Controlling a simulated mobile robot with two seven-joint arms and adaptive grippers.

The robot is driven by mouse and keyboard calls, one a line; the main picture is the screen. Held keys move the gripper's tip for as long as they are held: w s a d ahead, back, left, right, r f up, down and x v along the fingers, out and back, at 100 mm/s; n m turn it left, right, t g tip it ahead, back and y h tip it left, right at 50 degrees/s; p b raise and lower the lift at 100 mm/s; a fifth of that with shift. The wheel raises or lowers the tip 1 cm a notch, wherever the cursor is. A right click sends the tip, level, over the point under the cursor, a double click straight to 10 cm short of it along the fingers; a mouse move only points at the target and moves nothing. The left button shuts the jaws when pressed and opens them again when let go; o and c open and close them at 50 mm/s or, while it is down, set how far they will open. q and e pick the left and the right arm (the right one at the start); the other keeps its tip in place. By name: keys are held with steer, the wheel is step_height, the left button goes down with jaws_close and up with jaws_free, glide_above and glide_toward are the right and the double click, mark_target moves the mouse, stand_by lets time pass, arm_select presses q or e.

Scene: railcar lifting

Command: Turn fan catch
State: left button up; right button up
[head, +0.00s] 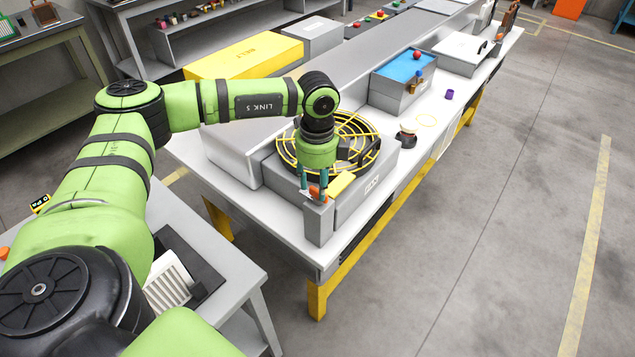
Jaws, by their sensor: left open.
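The fan unit is a grey box (367,187) on the long bench, with a round yellow wire guard (355,127) on top. A small orange catch (315,192) shows at the unit's near end, by a grey upright block (319,224). My left gripper (314,183) points down over this near end. Its fingers are apart, one on each side of the orange catch. I cannot tell whether they touch it. The gripper and wrist hide part of the guard and the catch. My right gripper is not in view.
A yellow box (245,56) stands behind my left forearm. A blue-topped grey box (402,72), a small dark round part (407,136) and a purple piece (449,94) are farther along the bench (425,170). The floor to the right is clear.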

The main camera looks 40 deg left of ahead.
arm_select(q)
steer(key=shift+f, duration=1.05)
jaws_close()
